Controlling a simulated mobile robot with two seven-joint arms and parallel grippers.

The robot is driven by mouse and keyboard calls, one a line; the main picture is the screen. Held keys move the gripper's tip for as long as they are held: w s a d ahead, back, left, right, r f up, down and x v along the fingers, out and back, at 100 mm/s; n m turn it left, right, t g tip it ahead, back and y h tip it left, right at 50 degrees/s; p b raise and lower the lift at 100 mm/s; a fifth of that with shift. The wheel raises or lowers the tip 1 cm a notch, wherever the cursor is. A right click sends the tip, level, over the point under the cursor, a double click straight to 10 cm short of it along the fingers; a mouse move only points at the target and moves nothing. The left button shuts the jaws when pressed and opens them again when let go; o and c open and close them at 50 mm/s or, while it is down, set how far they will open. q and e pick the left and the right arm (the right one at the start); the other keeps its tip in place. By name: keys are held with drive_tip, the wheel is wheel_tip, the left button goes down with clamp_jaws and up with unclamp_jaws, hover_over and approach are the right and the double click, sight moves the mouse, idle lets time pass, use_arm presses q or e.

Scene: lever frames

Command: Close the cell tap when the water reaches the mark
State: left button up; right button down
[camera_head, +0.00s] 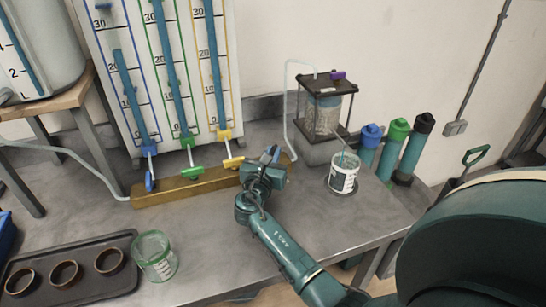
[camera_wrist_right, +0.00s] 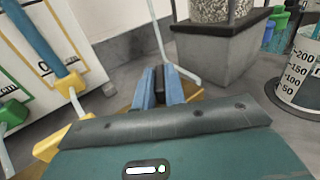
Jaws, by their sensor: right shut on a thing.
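My right gripper (camera_head: 268,157) is low over the right end of the wooden base (camera_head: 180,192), just right of the yellow tap (camera_head: 233,162). Its blue fingers (camera_wrist_right: 160,86) are shut on a small dark thing, mostly hidden, seemingly the cell tap where the clear hose (camera_head: 288,105) comes down. The cell (camera_head: 323,113) is a gravel-filled clear cylinder in a dark frame with a purple knob (camera_head: 338,75) on top. A graduated beaker (camera_head: 344,175) stands on the bench below it, with marks up to 200 visible in the wrist view (camera_wrist_right: 300,75). I cannot read its water level. My left gripper is out of view.
The tube board (camera_head: 165,45) stands behind the base, with a blue tap (camera_head: 149,181) and green tap (camera_head: 192,173). A green-rimmed jar (camera_head: 155,257) and a dark tray (camera_head: 35,285) with three cups are front left. Capped cylinders (camera_head: 395,140) stand beyond the bench's right edge.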

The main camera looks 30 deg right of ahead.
drive_tip(key=c, duration=1.5)
unclamp_jaws()
drive_tip(key=shift+o, duration=0.2)
